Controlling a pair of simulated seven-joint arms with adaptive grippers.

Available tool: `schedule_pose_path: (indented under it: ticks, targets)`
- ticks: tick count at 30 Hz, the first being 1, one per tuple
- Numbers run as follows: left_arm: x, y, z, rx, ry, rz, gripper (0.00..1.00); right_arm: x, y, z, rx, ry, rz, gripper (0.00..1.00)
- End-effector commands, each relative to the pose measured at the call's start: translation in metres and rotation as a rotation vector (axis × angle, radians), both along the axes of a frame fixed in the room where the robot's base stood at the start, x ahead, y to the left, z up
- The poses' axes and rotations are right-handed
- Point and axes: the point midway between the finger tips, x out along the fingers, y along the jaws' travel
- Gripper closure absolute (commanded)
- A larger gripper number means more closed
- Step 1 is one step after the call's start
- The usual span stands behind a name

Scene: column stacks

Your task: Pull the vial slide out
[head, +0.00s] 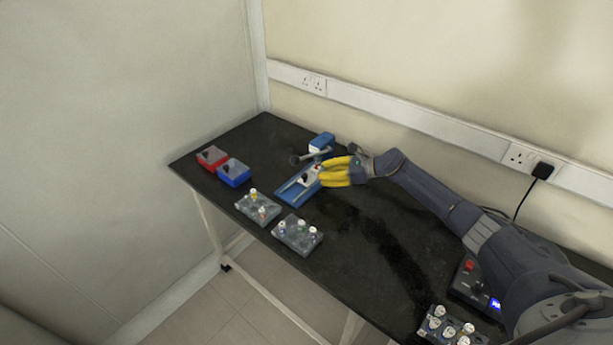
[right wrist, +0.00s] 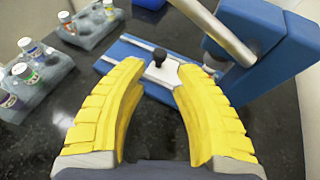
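The vial slide is a white plate (right wrist: 163,74) with a small black knob (right wrist: 159,56), set on rails on the blue base of a device (head: 287,197). The slide also shows in the head view (head: 311,175), partly hidden by my fingers. The device has a blue upright block (head: 321,142) and a metal lever arm (head: 300,159). My right gripper (head: 326,172) is at the slide's right side in the head view. In the right wrist view its yellow fingers (right wrist: 160,72) are apart, with the knob just beyond and between their tips. I see no vial on the slide. My left gripper is not in view.
Two grey vial racks (head: 246,209) (head: 286,238) stand in front of the device. A red box (head: 213,161) and a blue box (head: 233,178) stand left. A third rack (head: 430,333) and a black control box (head: 464,288) are at right. The black tabletop (head: 360,260) is clear between.

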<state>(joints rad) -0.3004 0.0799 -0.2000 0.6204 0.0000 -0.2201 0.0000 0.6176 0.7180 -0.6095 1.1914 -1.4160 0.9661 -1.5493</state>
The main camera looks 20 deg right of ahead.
Motion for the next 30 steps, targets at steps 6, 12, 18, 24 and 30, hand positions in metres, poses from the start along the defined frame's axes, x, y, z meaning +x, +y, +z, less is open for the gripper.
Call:
schedule_pose_path:
  ticks: [6,12,18,24,30]
  targets:
    - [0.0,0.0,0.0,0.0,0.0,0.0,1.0,0.02,0.029,-0.014,0.002,0.002,0.001,0.71]
    - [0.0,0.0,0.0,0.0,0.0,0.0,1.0,0.032,0.045,-0.022,0.002,0.001,0.0,0.71]
    - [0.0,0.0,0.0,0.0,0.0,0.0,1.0,0.038,0.054,-0.027,0.001,0.001,0.001,0.71]
    - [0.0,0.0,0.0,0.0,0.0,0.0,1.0,0.04,0.056,-0.028,0.0,0.0,0.001,0.71]
    - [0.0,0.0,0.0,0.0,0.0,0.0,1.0,0.04,0.056,-0.028,0.0,0.0,0.001,0.68]
